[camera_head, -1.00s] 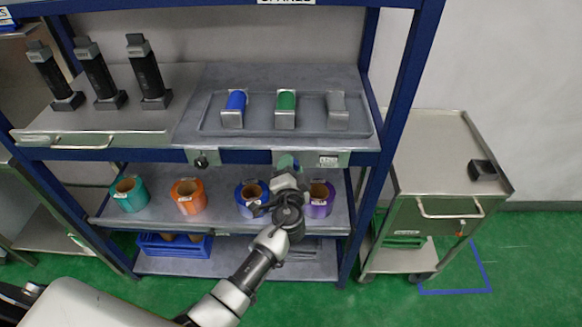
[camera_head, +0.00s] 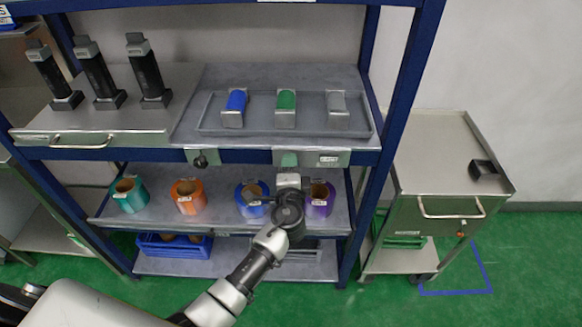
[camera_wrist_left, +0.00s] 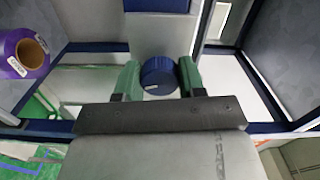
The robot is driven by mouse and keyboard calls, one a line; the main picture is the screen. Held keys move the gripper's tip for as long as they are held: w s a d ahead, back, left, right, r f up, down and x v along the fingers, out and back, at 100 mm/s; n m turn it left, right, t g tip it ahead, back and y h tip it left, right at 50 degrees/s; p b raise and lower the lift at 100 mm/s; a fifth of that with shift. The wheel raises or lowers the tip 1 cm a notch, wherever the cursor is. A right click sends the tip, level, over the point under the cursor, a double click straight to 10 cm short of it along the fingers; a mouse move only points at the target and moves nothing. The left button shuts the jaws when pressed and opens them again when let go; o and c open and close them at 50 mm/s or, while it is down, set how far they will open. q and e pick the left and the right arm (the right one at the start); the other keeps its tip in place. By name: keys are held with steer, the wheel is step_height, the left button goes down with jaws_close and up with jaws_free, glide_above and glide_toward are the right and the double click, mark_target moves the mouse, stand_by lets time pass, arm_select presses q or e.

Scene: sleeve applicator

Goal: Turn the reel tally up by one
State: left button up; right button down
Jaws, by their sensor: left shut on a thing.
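The tally's blue knob (camera_wrist_left: 158,78) is a short ribbed cylinder with a small white mark, below a grey plate (camera_wrist_left: 160,36) in the left wrist view. My left gripper (camera_wrist_left: 161,80) has one green finger on each side of the knob and is shut on it. In the head view the left gripper (camera_head: 289,161) is at the small grey plate (camera_head: 312,158) on the shelf's front edge, and it hides the knob. A white label (camera_head: 328,160) is on that plate; its reading is too small to tell. My right gripper is not in view.
A second plate with a black knob (camera_head: 201,159) is further left. Purple (camera_head: 321,199), blue (camera_head: 249,201), orange (camera_head: 188,196) and teal rolls (camera_head: 129,194) stand on the shelf below, close to my left arm. A tray (camera_head: 258,128) is above. A steel cart (camera_head: 440,150) stands right.

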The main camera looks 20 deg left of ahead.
arm_select(q)
steer(key=shift+m, duration=1.6)
steer(key=o, duration=0.9)
steer(key=b+v, duration=0.1)
steer(key=v, duration=1)
steer(key=shift+b, duration=0.35)
steer(key=shift+f, duration=0.1)
